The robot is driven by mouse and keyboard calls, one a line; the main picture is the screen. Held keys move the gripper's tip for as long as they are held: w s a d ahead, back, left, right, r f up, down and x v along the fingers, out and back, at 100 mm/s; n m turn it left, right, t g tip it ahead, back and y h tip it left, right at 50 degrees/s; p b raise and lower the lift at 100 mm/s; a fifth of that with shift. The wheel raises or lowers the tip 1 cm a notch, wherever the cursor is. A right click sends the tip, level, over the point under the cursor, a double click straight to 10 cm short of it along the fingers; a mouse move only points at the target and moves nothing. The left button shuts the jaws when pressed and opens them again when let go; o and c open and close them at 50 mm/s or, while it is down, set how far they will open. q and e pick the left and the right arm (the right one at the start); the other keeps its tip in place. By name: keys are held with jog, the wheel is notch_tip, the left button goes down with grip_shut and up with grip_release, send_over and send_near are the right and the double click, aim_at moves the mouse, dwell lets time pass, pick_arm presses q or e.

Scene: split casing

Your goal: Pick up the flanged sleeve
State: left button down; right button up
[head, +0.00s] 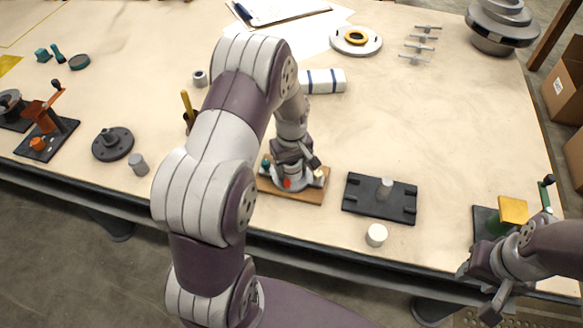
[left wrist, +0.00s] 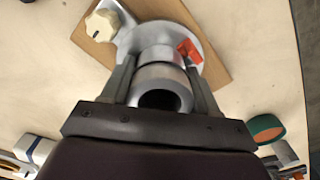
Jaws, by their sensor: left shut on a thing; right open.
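The flanged sleeve (left wrist: 162,82) is a grey hollow cylinder, seen end-on with a dark bore. My left gripper (left wrist: 160,75) has a finger on each side of it and is shut on it. Beyond it a wide grey round part (left wrist: 205,58) lies over a wooden board (left wrist: 97,48), with a cream knob (left wrist: 102,25) and a red piece (left wrist: 190,52) beside it. Whether the sleeve touches that part I cannot tell. In the head view my left gripper (head: 290,165) is low over the board (head: 308,198) and mostly hides the sleeve. My right gripper (head: 487,290) is open and empty at the table's front right.
A black fixture plate (head: 362,205) with a grey post lies right of the board, with a white cylinder (head: 376,235) in front. A black flanged disc (head: 113,147) lies to the left. A yellow-topped fixture (head: 513,210) stands near my right gripper. The table's middle right is clear.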

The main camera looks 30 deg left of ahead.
pick_arm(q)
jog(key=shift+w+r, duration=0.1)
jog(key=shift+r, duration=0.55)
notch_tip(320, 180, up, 3)
jog(key=shift+f, duration=0.1)
jog(key=w+d+r+b, duration=0.1)
jog(key=w+d+r, duration=0.2)
jog(key=d+r, duration=0.4)
jog(key=d, duration=0.4)
jog(key=shift+w, duration=0.35)
jog(key=c, duration=1.1)
grip_release()
grip_shut()
